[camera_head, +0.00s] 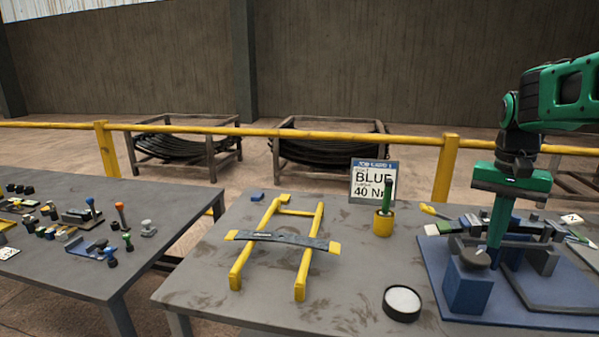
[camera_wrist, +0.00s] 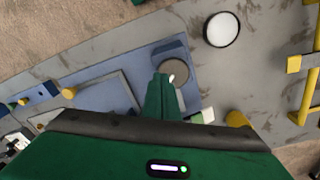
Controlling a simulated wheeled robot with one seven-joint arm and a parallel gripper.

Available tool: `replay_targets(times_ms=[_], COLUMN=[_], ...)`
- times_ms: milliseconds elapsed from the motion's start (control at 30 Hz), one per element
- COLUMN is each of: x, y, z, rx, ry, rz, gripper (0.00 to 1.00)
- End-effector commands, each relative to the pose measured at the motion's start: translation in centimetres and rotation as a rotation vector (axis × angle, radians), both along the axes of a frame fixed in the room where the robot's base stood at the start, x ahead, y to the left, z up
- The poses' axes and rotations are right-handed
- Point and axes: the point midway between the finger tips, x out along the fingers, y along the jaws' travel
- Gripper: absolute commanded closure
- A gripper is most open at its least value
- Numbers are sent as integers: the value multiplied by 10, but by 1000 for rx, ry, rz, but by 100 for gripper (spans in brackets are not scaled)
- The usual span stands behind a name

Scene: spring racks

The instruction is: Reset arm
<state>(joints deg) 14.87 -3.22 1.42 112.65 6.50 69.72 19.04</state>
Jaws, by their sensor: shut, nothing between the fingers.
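My green arm comes in from the right in the head view. My gripper (camera_head: 494,246) points down over the blue fixture base (camera_head: 455,307) at the right of the table. Its fingers are together with nothing between them. In the wrist view my gripper (camera_wrist: 168,82) shows as green fingers closed beside a round grey disc on the blue block. The blue block (camera_head: 468,290) with a grey top stands just left of the fingertips. Whether the fingertips touch the fixture cannot be told.
A yellow stand (camera_head: 236,272) carries a dark spring leaf (camera_head: 280,238). A yellow cup (camera_head: 383,225) holds a green-handled tool before a "BLUE 40 Nm" sign (camera_head: 366,190). A white-filled round dish (camera_head: 402,303) sits near the front. A left table (camera_head: 60,262) holds small parts. A yellow rail (camera_head: 300,134) runs behind.

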Motion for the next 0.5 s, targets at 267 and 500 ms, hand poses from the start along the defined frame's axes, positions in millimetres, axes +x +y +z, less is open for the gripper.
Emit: replay_targets(times_ms=[267,500], x=[-127,-213], y=[-10,-3], z=[-37,-82], rx=[5,39], ry=[5,0], rz=[48,96], gripper=[100,100])
